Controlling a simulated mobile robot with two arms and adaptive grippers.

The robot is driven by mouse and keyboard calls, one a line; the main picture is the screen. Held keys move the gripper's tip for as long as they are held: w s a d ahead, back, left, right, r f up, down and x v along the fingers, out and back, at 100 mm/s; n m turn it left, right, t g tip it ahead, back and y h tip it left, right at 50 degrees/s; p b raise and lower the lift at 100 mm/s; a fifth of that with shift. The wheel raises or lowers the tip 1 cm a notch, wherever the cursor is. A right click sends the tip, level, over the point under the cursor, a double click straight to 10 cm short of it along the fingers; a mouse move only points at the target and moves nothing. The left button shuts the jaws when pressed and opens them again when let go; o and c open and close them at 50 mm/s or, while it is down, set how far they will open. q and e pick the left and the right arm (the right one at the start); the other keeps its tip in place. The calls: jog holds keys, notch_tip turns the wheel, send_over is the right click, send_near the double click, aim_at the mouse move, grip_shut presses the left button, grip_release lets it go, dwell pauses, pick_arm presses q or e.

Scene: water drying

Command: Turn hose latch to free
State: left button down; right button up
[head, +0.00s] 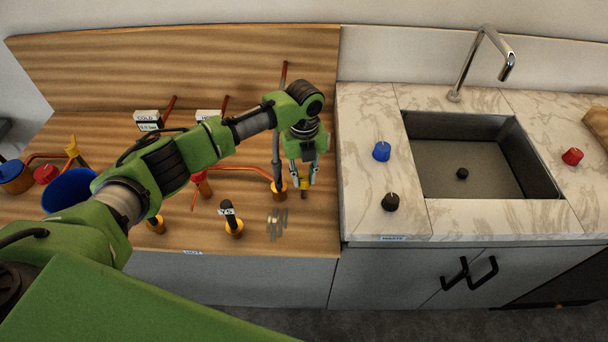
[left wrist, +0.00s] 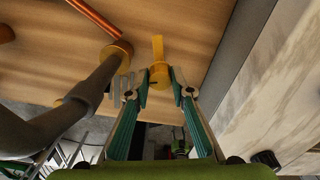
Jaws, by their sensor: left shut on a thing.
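My left gripper (head: 303,178) reaches down to the right part of the wooden board. In the left wrist view its fingertips (left wrist: 161,84) sit on both sides of a yellow latch (left wrist: 158,72), which has a flat lever pointing toward the top of the picture. The gripper is shut on this latch; the latch (head: 304,188) shows only partly below the fingers in the head view. A grey hose (left wrist: 80,95) ends in an orange collar (left wrist: 118,52) just left of the latch. My right gripper is not in view.
A black-handled valve labelled V3 (head: 230,212) and several small grey pieces (head: 278,220) are left of the gripper. A marble counter with a sink (head: 470,165) and blue knob (head: 381,150) lies right.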

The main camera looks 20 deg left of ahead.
aim_at(304, 178)
pick_arm(q)
jog(key=shift+m, duration=1.5)
jog(key=c, duration=1.8)
grip_release()
jog(key=shift+r, duration=0.1)
notch_tip(304, 178, up, 12)
jog(key=shift+f, duration=0.1)
